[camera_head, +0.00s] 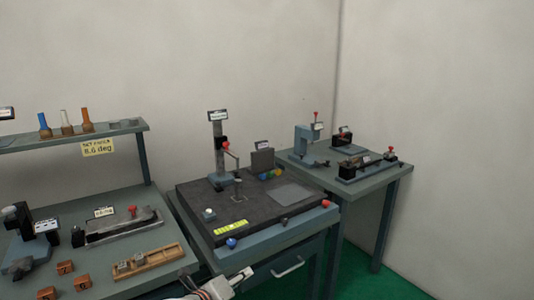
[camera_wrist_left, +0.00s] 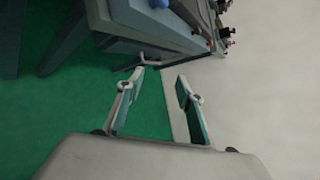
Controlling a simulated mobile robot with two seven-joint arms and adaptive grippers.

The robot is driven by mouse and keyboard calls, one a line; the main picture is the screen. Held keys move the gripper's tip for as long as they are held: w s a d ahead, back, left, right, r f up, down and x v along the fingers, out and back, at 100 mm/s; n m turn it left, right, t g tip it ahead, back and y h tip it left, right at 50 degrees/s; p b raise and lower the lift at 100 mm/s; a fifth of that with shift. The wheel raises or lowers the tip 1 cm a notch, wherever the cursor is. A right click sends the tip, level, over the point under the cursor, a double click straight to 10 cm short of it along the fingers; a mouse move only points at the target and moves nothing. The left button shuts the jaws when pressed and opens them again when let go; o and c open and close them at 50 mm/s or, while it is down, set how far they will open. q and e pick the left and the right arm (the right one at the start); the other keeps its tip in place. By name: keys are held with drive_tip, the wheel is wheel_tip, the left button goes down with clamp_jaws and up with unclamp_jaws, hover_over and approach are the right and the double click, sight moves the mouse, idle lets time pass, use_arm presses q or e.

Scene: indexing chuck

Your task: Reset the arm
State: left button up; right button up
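My left gripper (camera_wrist_left: 160,84) is open and empty in the left wrist view, its two fingers well apart. In the head view, a white part of my arm with a finger-like tip (camera_head: 238,277) shows at the bottom edge, just left of the drawer handle (camera_head: 288,268). In the left wrist view the handle (camera_wrist_left: 148,58) lies beyond the fingertips; I see no grip on it. The dark-topped middle bench (camera_head: 265,226) carries a post with a red knob (camera_head: 225,144). My right gripper is in neither view.
A left bench (camera_head: 120,262) holds fixtures, a wooden tray (camera_head: 147,263) and orange blocks (camera_head: 66,267). A shelf (camera_head: 75,138) with coloured handles stands above it. A right table (camera_head: 372,185) holds several small devices. Green floor (camera_head: 375,270) is free at the lower right.

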use_arm(q)
drive_tip(key=s+d+f+n, duration=0.1)
drive_tip(key=s+f+n, duration=0.8)
drive_tip(key=s+n, duration=0.35)
drive_tip(key=s+a+f+n+y, duration=0.1)
drive_tip(key=s+a+f+n, duration=0.3)
drive_tip(key=s, duration=0.5)
drive_tip(key=s+a+f+n+y, duration=0.1)
drive_tip(key=s+a+f+n, duration=0.4)
drive_tip(key=s+a+n, duration=0.4)
drive_tip(key=shift+s+n+g+y, duration=0.25)
drive_tip(key=shift+n+g+y, duration=0.15)
drive_tip(key=shift+n, duration=0.15)
